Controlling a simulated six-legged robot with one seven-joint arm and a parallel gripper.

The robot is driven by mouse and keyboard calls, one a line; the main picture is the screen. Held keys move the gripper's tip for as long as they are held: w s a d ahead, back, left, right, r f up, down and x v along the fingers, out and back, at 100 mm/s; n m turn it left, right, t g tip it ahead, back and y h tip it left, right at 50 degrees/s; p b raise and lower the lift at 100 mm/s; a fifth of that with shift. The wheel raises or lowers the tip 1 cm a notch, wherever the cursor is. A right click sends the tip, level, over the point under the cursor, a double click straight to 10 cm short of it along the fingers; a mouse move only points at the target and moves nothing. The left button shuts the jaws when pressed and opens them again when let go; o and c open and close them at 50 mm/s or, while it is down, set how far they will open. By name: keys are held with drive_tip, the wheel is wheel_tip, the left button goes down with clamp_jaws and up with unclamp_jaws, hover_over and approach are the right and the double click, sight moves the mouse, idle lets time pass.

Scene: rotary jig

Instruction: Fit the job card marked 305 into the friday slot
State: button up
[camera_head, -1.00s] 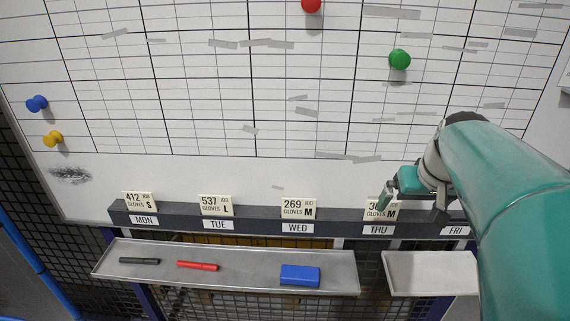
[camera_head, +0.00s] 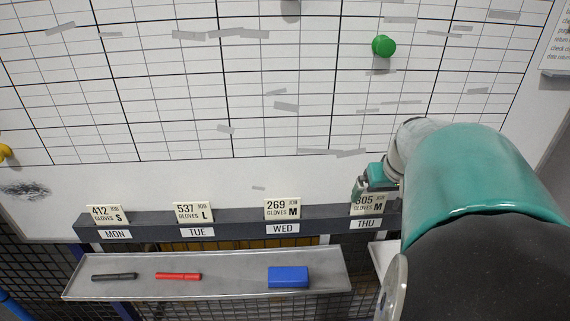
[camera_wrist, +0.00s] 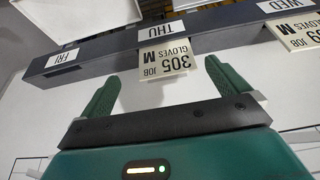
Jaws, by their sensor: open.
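The job card marked 305 (camera_head: 367,205) stands in the THU slot of the dark rail (camera_head: 240,222). In the wrist view the 305 card (camera_wrist: 165,60) shows upside down, ahead of and between the fingers. My gripper (camera_wrist: 160,88) is open and empty, its two green fingertips just short of the card. In the head view my gripper (camera_head: 378,186) is at the card's upper edge, and my arm hides the right end of the rail. The FRI label (camera_wrist: 62,59) shows in the wrist view, with no card seen at it.
Cards 412 (camera_head: 104,215), 537 (camera_head: 192,212) and 269 (camera_head: 282,209) stand at MON, TUE and WED. Below is a grey tray (camera_head: 225,280) with a black marker (camera_head: 114,276), a red marker (camera_head: 179,276) and a blue block (camera_head: 288,277). A whiteboard (camera_head: 150,180) rises behind.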

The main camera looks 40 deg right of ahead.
sight(369, 206)
drive_tip(key=x, duration=0.7)
drive_tip(key=shift+w+a, duration=0.2)
drive_tip(key=shift+a, duration=0.1)
drive_tip(key=shift+r, duration=0.1)
drive_tip(key=shift+c, duration=0.4)
drive_tip(key=c, duration=1.1)
